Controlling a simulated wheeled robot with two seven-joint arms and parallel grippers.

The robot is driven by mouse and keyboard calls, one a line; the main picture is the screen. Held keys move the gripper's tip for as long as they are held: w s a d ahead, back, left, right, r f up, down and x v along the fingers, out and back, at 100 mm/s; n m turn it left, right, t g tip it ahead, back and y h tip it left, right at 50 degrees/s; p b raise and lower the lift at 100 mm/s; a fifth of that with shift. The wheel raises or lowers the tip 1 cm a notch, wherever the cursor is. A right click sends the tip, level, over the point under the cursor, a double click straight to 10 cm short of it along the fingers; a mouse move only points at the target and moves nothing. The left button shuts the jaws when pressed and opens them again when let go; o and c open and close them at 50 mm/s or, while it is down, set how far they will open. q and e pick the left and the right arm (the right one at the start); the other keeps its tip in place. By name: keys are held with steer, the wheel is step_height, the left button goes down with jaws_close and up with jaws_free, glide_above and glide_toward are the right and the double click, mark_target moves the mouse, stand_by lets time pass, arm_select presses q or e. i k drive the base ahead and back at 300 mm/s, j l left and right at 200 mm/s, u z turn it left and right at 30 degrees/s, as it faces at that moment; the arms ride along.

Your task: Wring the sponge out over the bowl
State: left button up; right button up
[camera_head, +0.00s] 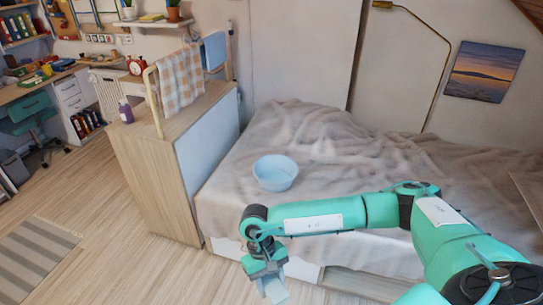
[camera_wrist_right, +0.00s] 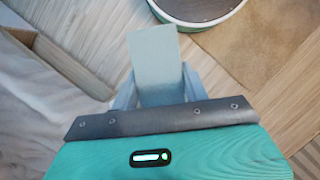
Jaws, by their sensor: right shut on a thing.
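The light blue bowl (camera_head: 275,173) stands upright on the rumpled bed, near its front left corner. My right gripper (camera_head: 272,284) hangs in front of the bed, lower in the picture than the bowl and apart from it. In the right wrist view the right gripper (camera_wrist_right: 157,88) is shut on a flat, pale grey-green block, which looks like the sponge (camera_wrist_right: 155,52). The block sticks out past the fingers. In the head view it is hard to tell the block from the fingertips. My left gripper is in neither view.
A wooden cabinet (camera_head: 150,175) stands left of the bed (camera_head: 340,150), with a rack of towels (camera_head: 180,80) and a purple bottle (camera_head: 126,111) on top. A drawer opening shows under the bed. The floor at the left is clear around a striped rug (camera_head: 35,258).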

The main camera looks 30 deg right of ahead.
mark_target(275, 175)
steer(key=i+l, duration=0.2)
steer(key=l, duration=0.15)
steer(key=i+l+u, duration=0.15)
steer(key=i+l, duration=0.3)
steer(key=l, duration=0.3)
steer(key=i+l+u, duration=0.1)
steer(key=l, duration=0.25)
steer(key=i+l, duration=0.3)
steer(key=i+l+u, duration=0.15)
steer(key=l, duration=0.35)
